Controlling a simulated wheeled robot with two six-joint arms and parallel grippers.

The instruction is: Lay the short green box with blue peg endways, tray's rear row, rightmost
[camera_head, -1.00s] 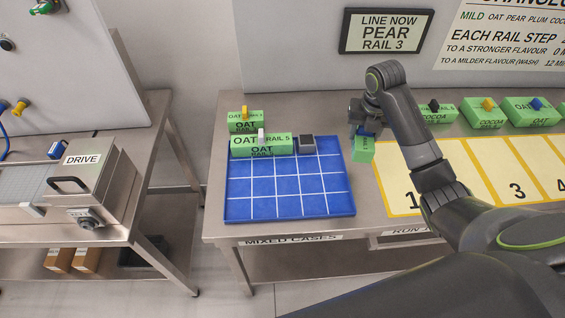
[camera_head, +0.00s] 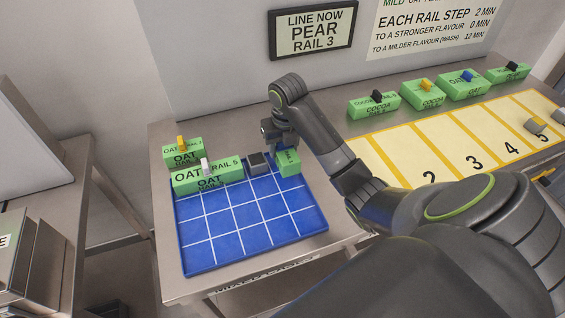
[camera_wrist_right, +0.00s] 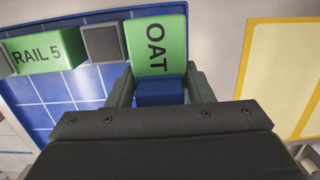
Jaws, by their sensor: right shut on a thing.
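My right gripper (camera_head: 281,143) is shut on the blue peg (camera_wrist_right: 158,92) of a short green box (camera_head: 289,163). The box is at the rear right corner of the blue gridded tray (camera_head: 252,217), right of a dark grey block (camera_head: 258,163). In the right wrist view the box (camera_wrist_right: 157,45) shows "OAT" and lies with its length pointing away from the gripper, close beside the dark block (camera_wrist_right: 102,43). I cannot tell whether it touches the tray floor. A longer green box (camera_head: 208,176) with a white peg fills the rear left of the tray. My left gripper is not in view.
Another green box (camera_head: 183,153) with an orange peg stands behind the tray's left corner. Several green boxes (camera_head: 422,94) line the back of the bench on the right. A yellow-framed numbered mat (camera_head: 455,150) lies right of the tray. The tray's front rows are empty.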

